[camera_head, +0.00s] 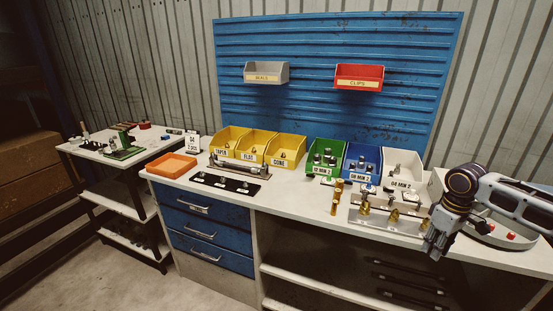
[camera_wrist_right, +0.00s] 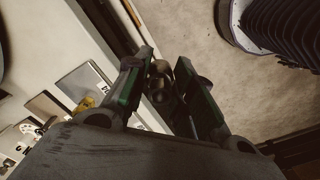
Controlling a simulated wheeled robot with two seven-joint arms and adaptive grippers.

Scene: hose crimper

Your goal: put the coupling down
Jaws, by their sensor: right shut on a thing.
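My right gripper (camera_head: 432,245) hangs fingers-down at the front edge of the white workbench (camera_head: 290,196), near its right end. In the right wrist view, my gripper (camera_wrist_right: 166,70) is shut on the coupling (camera_wrist_right: 158,82), a small dark metal piece between the green-lined pads. The coupling is seen end-on and partly shaded, so its full shape is hidden. In the head view I cannot make it out between the fingers. The wrist view shows floor beyond the fingers and the bench to their left. My left gripper is not in view.
A metal fixture with brass fittings (camera_head: 364,208) stands just left of my right gripper. Behind are green (camera_head: 312,167), blue (camera_head: 348,176) and white (camera_head: 389,181) bins. A machine with red buttons (camera_head: 492,236) is close on the right. An orange tray (camera_head: 173,166) sits far left.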

